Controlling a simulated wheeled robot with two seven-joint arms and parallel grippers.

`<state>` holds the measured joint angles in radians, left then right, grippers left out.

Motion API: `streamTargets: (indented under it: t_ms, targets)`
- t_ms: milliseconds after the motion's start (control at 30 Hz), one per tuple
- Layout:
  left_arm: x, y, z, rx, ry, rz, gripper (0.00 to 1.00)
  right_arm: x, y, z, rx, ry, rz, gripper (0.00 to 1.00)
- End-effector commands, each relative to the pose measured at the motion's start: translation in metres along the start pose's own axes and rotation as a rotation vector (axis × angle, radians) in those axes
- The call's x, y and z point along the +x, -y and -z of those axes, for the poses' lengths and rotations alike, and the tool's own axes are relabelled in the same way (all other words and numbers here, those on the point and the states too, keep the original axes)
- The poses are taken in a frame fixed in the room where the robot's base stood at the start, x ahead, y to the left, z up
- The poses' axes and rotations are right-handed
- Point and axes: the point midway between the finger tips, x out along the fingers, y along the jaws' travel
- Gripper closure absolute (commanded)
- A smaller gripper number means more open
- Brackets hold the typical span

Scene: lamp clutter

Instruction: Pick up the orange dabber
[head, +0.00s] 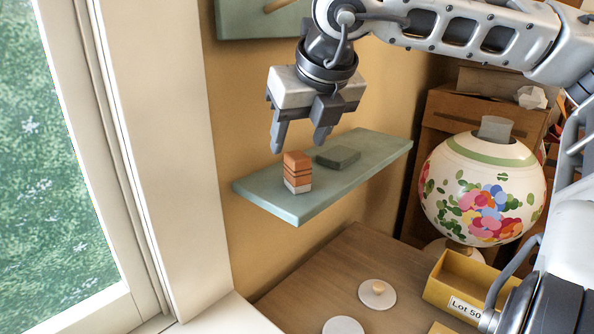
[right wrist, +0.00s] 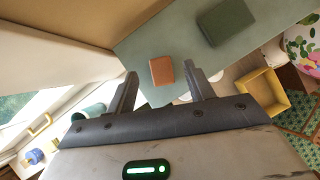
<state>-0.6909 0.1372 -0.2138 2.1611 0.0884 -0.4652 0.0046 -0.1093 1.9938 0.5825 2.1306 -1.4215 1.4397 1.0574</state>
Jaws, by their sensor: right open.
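The orange dabber (head: 297,170) is a small upright block with orange and dark bands and a pale base. It stands on the green wall shelf (head: 260,192), towards the shelf's left part. In the right wrist view the dabber (right wrist: 162,70) shows from above as an orange rectangle, ahead of and between the fingertips. My right gripper (head: 301,142) is open and empty, just above the dabber in the head view. Its fingers (right wrist: 161,80) also show in the right wrist view, apart from the dabber as far as I can tell. My left gripper is not in view.
A dark green block (head: 338,158) lies on the shelf beside the dabber. A flowered round lamp (head: 470,190) stands at right. A yellow box (head: 470,285) labelled "Lot 50" and white discs (head: 343,327) are on the table below. A window is at left.

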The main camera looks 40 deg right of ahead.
Motion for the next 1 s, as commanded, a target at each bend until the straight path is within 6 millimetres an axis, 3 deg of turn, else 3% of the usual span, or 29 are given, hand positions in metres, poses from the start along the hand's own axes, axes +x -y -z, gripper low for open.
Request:
streamTargets:
  t_ms: [167,500,767,800,967,1000]
  targets:
    - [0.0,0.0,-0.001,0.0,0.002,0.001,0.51,0.011,0.0,0.002,0.0,-0.003,0.0,0.47]
    - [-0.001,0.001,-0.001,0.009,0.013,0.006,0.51,0.056,0.001,0.009,0.002,-0.003,0.001,0.47]
    - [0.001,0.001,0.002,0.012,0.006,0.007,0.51,0.06,0.001,0.009,0.002,0.0,-0.001,0.47]
    - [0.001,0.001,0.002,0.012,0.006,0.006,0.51,0.06,0.001,0.009,0.002,0.0,-0.001,0.5]
    - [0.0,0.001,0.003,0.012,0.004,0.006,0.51,0.06,0.001,0.009,0.002,0.0,-0.001,0.95]
    - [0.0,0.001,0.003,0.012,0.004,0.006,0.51,0.06,0.001,0.009,0.002,0.0,-0.001,0.99]
